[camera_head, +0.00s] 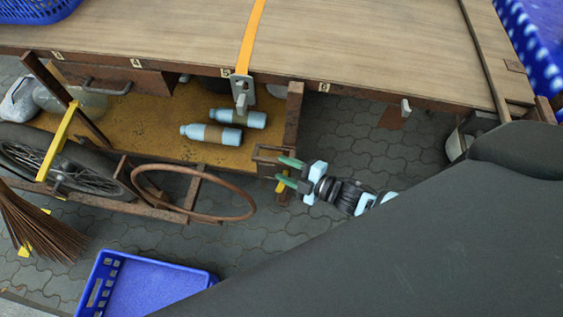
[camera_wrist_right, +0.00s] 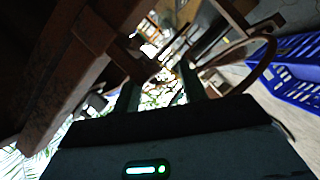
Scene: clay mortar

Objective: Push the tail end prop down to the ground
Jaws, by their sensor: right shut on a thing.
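The tail end prop (camera_head: 269,151) appears to be the rusty metal bracket at the end of the cart, beside a rusty upright post. It sits up near the shelf, above the paved ground. My right gripper (camera_head: 284,171), with green fingertips, reaches it from the right and is shut on it. The exact contact is small and hard to see. In the right wrist view my two fingers (camera_wrist_right: 158,88) point into dark rusty metal parts, and the grip is in shadow. My left gripper is not in view.
The wooden cart top (camera_head: 390,50) spans above. Two light-blue bottles (camera_head: 212,134) lie on the shelf. A rusty ring (camera_head: 195,216), a spoked wheel (camera_head: 50,160) and a broom (camera_head: 35,225) are left. A blue crate (camera_head: 205,277) stands in front. Paving (camera_head: 375,140) is clear under the right side.

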